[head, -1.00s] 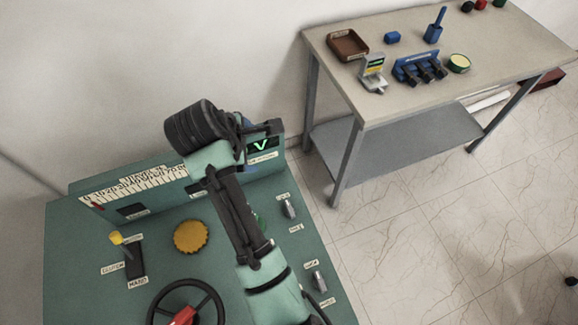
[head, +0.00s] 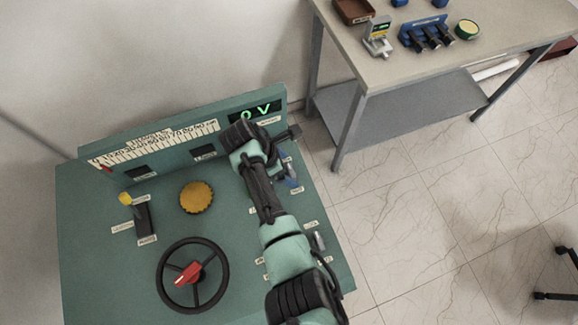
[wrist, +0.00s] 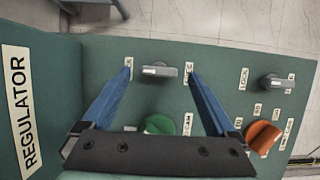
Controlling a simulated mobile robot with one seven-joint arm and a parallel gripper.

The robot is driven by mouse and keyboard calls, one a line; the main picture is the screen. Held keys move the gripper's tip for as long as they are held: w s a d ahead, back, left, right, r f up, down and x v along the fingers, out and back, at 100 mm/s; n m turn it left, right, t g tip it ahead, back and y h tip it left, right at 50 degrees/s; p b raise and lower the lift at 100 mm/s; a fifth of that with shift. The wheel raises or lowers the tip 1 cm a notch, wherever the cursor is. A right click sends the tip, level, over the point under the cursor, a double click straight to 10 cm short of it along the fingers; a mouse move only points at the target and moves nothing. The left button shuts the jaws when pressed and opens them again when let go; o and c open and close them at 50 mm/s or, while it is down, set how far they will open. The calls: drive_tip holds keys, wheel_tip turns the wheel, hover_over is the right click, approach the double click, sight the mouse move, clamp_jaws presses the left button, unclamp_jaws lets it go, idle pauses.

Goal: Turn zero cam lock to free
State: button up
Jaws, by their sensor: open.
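A grey lock lever (wrist: 160,71) on the green panel shows in the wrist view between a LOCK label at its left and a partly hidden label at its right. My gripper (wrist: 160,68) is open, with one blue finger on each side of this lever. I cannot tell whether the fingers touch it. A second grey lever (wrist: 275,82) with a LOCK label sits to the right; it also shows in the head view (head: 318,241). Which lever is labelled for the zero cam is not readable. In the head view my gripper (head: 289,178) is over the panel's right side, partly hiding the first lever.
A green knob (wrist: 160,125) and an orange knob (wrist: 264,137) are near the levers. The console also has a yellow knob (head: 196,197), a black handwheel (head: 219,291), a yellow-tipped switch (head: 141,213) and a lit display (head: 256,110). A workbench (head: 385,82) stands behind right.

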drive_tip(key=shift+x, duration=0.95)
drive_tip(key=c, duration=1.4)
drive_tip(key=shift+o, duration=0.2)
